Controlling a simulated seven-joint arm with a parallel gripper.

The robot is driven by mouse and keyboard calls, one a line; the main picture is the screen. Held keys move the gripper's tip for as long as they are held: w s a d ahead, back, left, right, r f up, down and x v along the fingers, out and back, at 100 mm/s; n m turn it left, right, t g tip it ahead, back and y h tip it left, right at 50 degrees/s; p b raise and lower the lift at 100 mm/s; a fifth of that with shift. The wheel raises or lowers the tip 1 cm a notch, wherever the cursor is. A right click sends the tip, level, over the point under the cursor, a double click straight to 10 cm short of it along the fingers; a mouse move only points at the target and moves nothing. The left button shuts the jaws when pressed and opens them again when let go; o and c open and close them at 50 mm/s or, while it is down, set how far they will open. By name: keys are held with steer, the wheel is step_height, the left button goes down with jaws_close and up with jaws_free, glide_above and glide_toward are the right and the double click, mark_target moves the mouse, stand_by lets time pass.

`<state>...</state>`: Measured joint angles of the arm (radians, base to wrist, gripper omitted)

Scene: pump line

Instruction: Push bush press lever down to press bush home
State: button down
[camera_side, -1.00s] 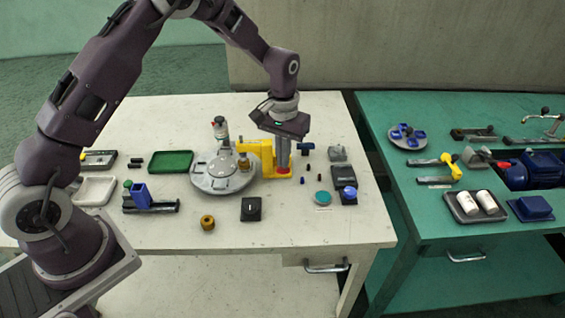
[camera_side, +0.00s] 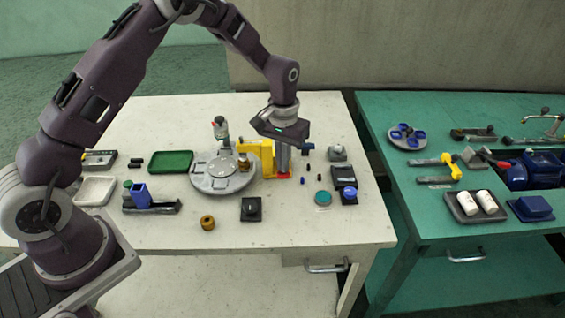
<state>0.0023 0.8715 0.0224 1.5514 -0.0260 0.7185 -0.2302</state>
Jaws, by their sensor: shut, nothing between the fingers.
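The bush press stands at the back right of the pale table, with a yellow body (camera_side: 262,149), a grey upright part (camera_side: 283,160) and a red patch low on its right. My gripper (camera_side: 282,137) is shut and empty, directly over the press and close to its top. The hand hides the top of the press, so the lever and any contact with it cannot be made out. The bush inside the press cannot be made out either. A dark blue piece (camera_side: 308,149) shows just right of the press; I cannot tell whether it belongs to it.
A round grey fixture plate (camera_side: 212,184) with a brass-coloured part (camera_side: 244,163) stands close left of the press. Small dark pegs, a teal disc (camera_side: 323,198) and a black box (camera_side: 345,176) lie to the right. The table's front is mostly clear.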

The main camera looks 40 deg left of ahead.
steer(key=shift+s+d+f, duration=0.1)
steer(key=shift+f, duration=0.4)
steer(key=shift+s+d+f, duration=0.1)
steer(key=shift+f, duration=0.2)
stand_by(0.8)
steer(key=shift+s+d+r, duration=0.1)
steer(key=shift+r, duration=0.55)
steer(key=shift+w+a+r, duration=0.15)
steer(key=shift+r, duration=0.55)
steer(key=shift+w+a+r, duration=0.1)
steer(key=shift+w+r, duration=0.05)
steer(key=shift+r, duration=0.55)
step_height(320, 180, up, 5)
steer(key=shift+f, duration=0.2)
